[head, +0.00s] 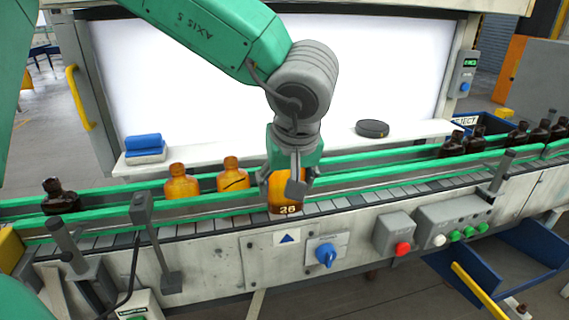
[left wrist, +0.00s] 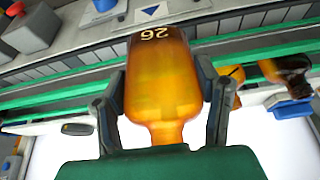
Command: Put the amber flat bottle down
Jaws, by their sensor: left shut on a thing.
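The amber flat bottle (head: 284,199), marked 26, is upright at the conveyor (head: 340,204), in the middle of the head view. My left gripper (head: 286,184) comes down from above and is shut on it, hiding its neck and upper part. In the left wrist view the bottle (left wrist: 160,80) sits between the two fingers of the gripper (left wrist: 163,100), with its neck toward the palm. Its base is near the belt's front edge; I cannot tell whether it touches the belt. My right gripper is not in view.
Two amber bottles (head: 181,183) (head: 233,176) stand on the belt to the left, with a dark bottle (head: 60,197) farther left. Several dark bottles (head: 475,140) stand at the right. Green rails (head: 400,179) line the belt. A blue REJECT bin (head: 484,124) is behind right.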

